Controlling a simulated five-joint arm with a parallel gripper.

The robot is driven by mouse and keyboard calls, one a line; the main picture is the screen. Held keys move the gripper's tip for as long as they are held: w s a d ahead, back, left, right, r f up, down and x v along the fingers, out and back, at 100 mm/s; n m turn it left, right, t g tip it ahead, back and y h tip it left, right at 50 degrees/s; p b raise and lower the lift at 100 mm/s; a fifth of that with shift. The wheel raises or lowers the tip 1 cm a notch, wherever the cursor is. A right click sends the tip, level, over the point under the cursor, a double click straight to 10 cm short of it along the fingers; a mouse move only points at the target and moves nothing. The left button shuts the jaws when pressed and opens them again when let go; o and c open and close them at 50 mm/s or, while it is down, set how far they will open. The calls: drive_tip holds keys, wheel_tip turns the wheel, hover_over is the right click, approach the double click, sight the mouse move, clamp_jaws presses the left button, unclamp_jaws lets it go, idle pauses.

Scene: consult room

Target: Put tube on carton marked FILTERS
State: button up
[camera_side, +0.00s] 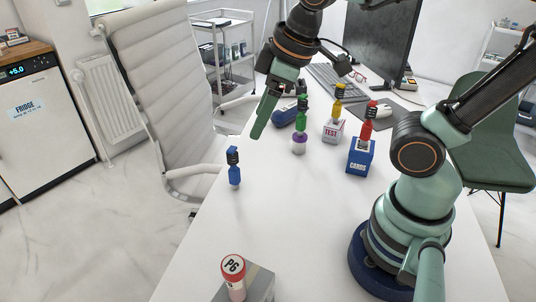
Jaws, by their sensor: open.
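My gripper (264,116) is open and points down above the far left part of the table; I see no object between its fingers. A pale tube with a red cap marked P6 (233,275) stands at the near edge of the view, on or against a grey box (259,286). No label shows on that box. A white carton marked TEST (333,131) and a blue carton marked CARDS (360,160) stand right of my gripper. I see no lettering FILTERS in this view.
A green piece on a purple base (299,138) and a dark blue object (286,115) are close to my gripper. Yellow and red pieces top the cartons. The table's middle (275,205) is clear.

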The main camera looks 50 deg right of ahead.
drive_tip(key=d+m, duration=0.3)
drive_tip(key=d+m+t, duration=0.1)
drive_tip(key=d+m, duration=0.2)
drive_tip(key=shift+f+h, duration=0.15)
drive_tip(key=shift+h, duration=0.25)
drive_tip(key=shift+a, duration=0.1)
idle(0.6)
